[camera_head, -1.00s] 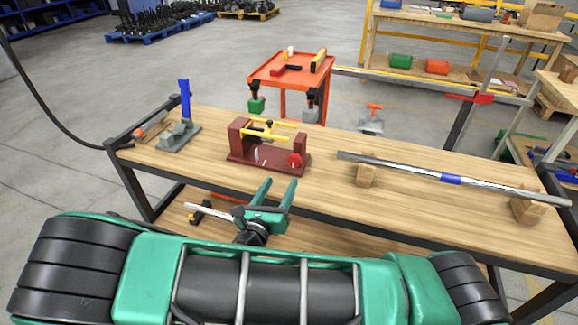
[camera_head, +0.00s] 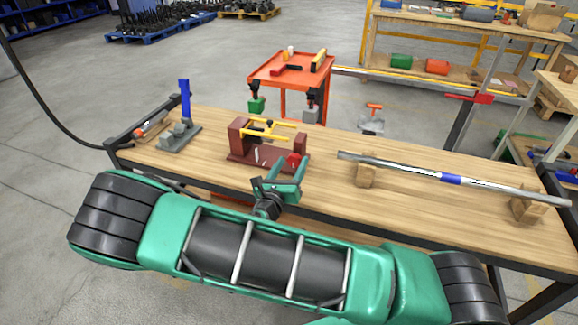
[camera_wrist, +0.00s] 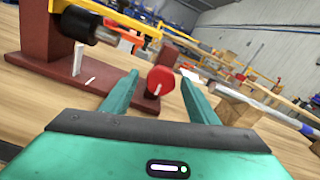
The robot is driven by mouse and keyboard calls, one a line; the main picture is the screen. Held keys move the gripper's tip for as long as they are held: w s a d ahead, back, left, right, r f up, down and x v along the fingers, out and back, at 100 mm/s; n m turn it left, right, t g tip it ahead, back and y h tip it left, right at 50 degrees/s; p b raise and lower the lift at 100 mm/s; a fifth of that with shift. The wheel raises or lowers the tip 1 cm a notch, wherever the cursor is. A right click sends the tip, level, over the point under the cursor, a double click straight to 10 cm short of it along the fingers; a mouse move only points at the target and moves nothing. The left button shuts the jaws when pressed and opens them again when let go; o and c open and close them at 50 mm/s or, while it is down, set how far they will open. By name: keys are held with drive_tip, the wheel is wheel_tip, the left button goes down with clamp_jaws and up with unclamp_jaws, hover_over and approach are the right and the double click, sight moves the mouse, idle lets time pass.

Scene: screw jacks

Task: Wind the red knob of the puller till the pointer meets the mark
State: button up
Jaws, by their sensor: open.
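The puller is a dark red frame (camera_head: 240,140) with two uprights, a base and yellow arms (camera_head: 268,130), standing on the wooden bench. Its red knob (camera_head: 293,159) is on the right upright, on the side toward me. In the wrist view the red knob (camera_wrist: 161,80), with a pale line on its face, shows between and beyond my fingers. My gripper (camera_head: 281,175) is open and empty, its fingertips just short of the knob; it also shows in the wrist view (camera_wrist: 160,88). A white pointer-like piece (camera_wrist: 78,60) and a white strip (camera_wrist: 88,80) show on the frame. I cannot tell their gap.
A grey vise-like tool with a blue handle (camera_head: 185,100) stands at the bench's left. A long metal bar (camera_head: 420,173) rests on wooden blocks (camera_head: 367,176) at the right. An orange cart (camera_head: 285,72) stands behind.

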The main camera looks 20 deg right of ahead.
drive_tip(key=shift+a, duration=0.1)
drive_tip(key=c, duration=1)
drive_tip(key=shift+c, duration=0.2)
drive_tip(key=shift+m, duration=0.4)
